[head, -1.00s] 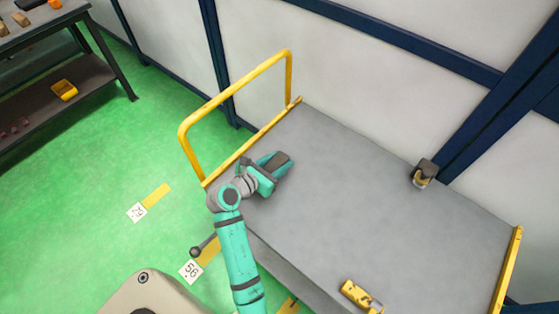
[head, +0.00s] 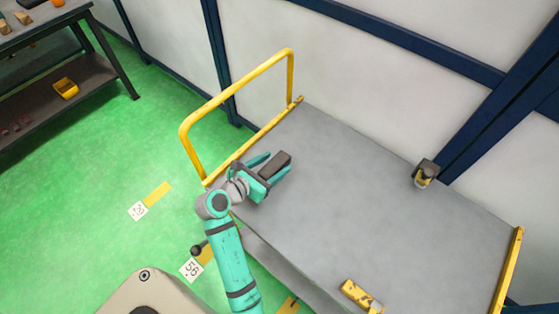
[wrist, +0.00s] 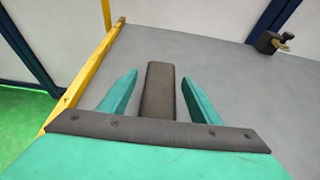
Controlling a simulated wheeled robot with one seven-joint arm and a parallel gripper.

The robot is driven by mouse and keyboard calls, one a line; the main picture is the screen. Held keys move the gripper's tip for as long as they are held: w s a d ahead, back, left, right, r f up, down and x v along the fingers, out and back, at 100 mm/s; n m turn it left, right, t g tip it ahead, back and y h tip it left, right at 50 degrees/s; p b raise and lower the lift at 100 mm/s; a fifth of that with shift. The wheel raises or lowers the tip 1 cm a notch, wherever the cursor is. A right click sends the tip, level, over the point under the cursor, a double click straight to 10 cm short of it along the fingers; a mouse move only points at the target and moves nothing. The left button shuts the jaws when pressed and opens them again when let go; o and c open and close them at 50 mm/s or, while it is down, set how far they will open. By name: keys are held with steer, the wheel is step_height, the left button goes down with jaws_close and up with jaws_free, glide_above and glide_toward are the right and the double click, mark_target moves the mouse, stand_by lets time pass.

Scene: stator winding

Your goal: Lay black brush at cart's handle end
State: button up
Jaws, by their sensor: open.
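The black brush (head: 275,164) lies on the grey cart deck (head: 345,185) near the end with the yellow handle (head: 236,92). It looks like a dark grey-brown block. In the wrist view the brush (wrist: 158,92) points away from me between the two teal fingers. My gripper (head: 272,169) is open around the brush, and in the wrist view (wrist: 158,95) there is a gap on each side of it. The near end of the brush is hidden behind the gripper's front edge.
A small dark and yellow object (head: 425,173) stands at the cart's far edge. A yellow tool (head: 360,296) lies at the near edge. The middle of the deck is clear. A dark shelf table (head: 60,80) stands at the left.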

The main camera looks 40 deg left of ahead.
steer(key=v, duration=0.8)
steer(key=shift+s, duration=0.1)
